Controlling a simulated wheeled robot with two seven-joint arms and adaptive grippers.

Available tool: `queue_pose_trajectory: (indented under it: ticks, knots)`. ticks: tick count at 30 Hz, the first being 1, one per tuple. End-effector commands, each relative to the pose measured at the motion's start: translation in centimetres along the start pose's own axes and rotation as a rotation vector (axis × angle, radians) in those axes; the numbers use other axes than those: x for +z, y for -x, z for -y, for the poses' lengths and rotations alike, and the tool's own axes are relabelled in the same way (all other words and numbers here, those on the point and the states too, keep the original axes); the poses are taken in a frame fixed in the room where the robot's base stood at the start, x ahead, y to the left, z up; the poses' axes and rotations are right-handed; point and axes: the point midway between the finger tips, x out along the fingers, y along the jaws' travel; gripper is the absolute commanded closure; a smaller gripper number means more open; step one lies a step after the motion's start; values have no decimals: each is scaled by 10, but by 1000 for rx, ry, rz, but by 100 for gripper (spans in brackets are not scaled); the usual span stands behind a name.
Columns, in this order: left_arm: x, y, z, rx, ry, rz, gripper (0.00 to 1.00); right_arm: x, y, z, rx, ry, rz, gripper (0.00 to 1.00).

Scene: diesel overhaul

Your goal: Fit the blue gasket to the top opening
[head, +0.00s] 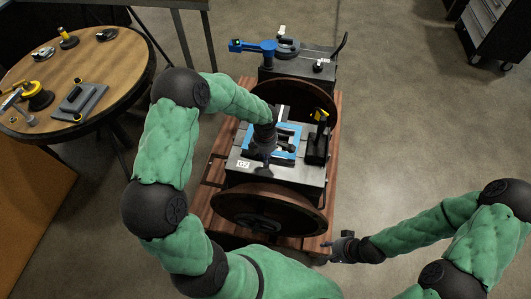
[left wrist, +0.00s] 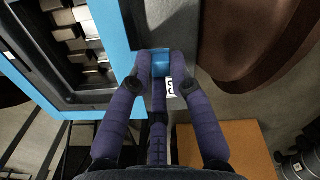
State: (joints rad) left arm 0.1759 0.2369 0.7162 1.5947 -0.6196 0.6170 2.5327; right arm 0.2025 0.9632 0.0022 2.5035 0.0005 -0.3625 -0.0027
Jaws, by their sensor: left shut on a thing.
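The blue gasket (head: 291,131) is a flat rectangular frame over the top of the engine block (head: 243,176). The dark top opening (left wrist: 75,38) shows inside the frame in the left wrist view, with metal parts within. My left gripper (head: 264,153) is over the near left part of the gasket and hides some of it. In the left wrist view its fingers (left wrist: 160,68) are shut on a blue tab of the gasket (left wrist: 115,32). Whether the gasket lies flat on the block I cannot tell. My right gripper (head: 338,247) is low, near the pallet's front right corner, apart from the gasket.
A black and yellow part (head: 318,140) stands right of the gasket on the block. Large brown wheels (head: 268,212) flank the block on a wooden pallet (head: 215,158). A blue tool (head: 255,46) sits at the back. A round table (head: 110,62) holds several parts at left.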

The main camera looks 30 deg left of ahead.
Motion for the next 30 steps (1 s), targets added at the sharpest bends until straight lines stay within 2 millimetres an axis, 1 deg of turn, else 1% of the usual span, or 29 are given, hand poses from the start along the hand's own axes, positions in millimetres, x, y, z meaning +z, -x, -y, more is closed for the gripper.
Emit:
queue_pose_trajectory:
  ticks: [1,5,17,30]
  knots:
    - [0,-10,-1,2,1,1,100,0,-11,-4,0,0,0,60]
    - [0,-16,-1,2,1,1,100,0,-18,-6,0,0,1,60]
    - [0,-15,-1,2,2,1,100,-1,-17,-6,0,0,0,60]
    - [0,-16,0,4,39,1,100,-1,-27,-10,0,0,0,60]
